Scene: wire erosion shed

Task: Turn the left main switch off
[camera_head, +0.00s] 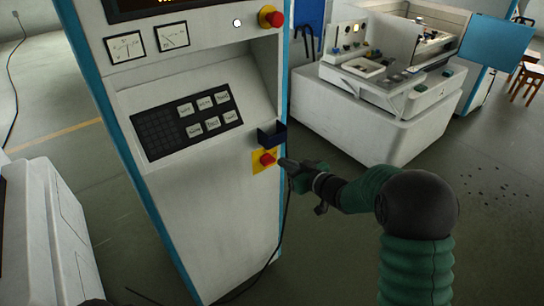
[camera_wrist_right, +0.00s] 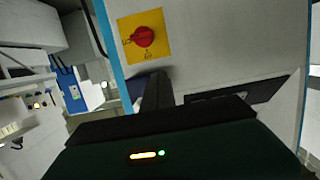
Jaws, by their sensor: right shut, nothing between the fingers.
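The main switch (camera_head: 267,159) is a red rotary knob on a yellow plate, low on the right side of the white and blue cabinet's front. In the right wrist view the red knob (camera_wrist_right: 146,37) shows on its yellow plate, with dark markings beside it. My right gripper (camera_head: 285,163) is shut and empty, just right of the switch in the head view. In the wrist view its dark fingers (camera_wrist_right: 157,85) point toward the panel below the plate, apart from the knob in the picture. Whether they touch the panel is unclear. My left gripper is not in view.
A dark blue bracket (camera_head: 271,134) sticks out just above the switch. A red emergency button (camera_head: 272,17) sits higher on the cabinet (camera_head: 205,200), above a black keypad (camera_head: 187,121). A white machine (camera_head: 365,115) stands behind at right. A cable hangs near the cabinet's lower right edge.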

